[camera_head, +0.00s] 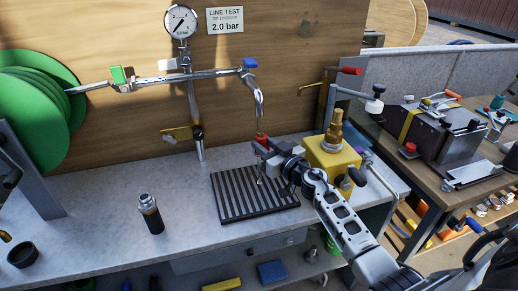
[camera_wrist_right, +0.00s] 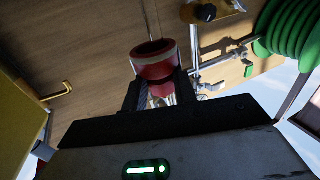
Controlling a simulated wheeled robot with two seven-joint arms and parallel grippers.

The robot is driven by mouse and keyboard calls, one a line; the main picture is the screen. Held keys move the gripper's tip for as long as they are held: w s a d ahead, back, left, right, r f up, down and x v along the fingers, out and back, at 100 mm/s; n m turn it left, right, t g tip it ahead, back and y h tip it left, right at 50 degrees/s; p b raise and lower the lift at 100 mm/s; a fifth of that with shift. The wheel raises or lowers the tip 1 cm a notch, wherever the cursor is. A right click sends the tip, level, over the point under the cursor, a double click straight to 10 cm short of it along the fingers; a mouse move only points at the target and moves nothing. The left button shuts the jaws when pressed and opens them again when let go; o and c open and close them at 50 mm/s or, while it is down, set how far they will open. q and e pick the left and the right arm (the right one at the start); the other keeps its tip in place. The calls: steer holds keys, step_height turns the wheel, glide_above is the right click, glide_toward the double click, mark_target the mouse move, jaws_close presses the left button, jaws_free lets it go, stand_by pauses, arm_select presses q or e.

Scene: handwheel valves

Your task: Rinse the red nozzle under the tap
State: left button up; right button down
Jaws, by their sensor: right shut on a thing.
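The red nozzle (camera_head: 262,139) is held in my right gripper (camera_head: 268,150), below the tap spout (camera_head: 259,103) and above the drain grate. In the right wrist view the nozzle (camera_wrist_right: 153,68) is a red ring with a dark open top, between the two fingers of my right gripper (camera_wrist_right: 158,92). A thin pale streak between spout and nozzle looks like running water. The tap has a blue lever (camera_head: 250,63) at the right end of its pipe and a green lever (camera_head: 122,75) at the left. My left gripper is not in view.
The black slatted grate (camera_head: 235,205) lies on the grey bench. A yellow block valve (camera_head: 332,157) stands close right of my gripper. A dark cylinder fitting (camera_head: 151,215) stands at front left, near a black ring (camera_head: 22,255). A green hose reel (camera_head: 35,105) is at left.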

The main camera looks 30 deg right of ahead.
steer(key=shift+d, duration=0.3)
steer(key=shift+a, duration=0.3)
steer(key=shift+a, duration=0.3)
steer(key=s, duration=0.8)
stand_by(0.6)
steer(key=shift+a, duration=0.1)
stand_by(0.8)
steer(key=shift+r, duration=0.15)
steer(key=s+r, duration=0.3)
steer(key=s, duration=0.2)
steer(key=shift+r, duration=0.4)
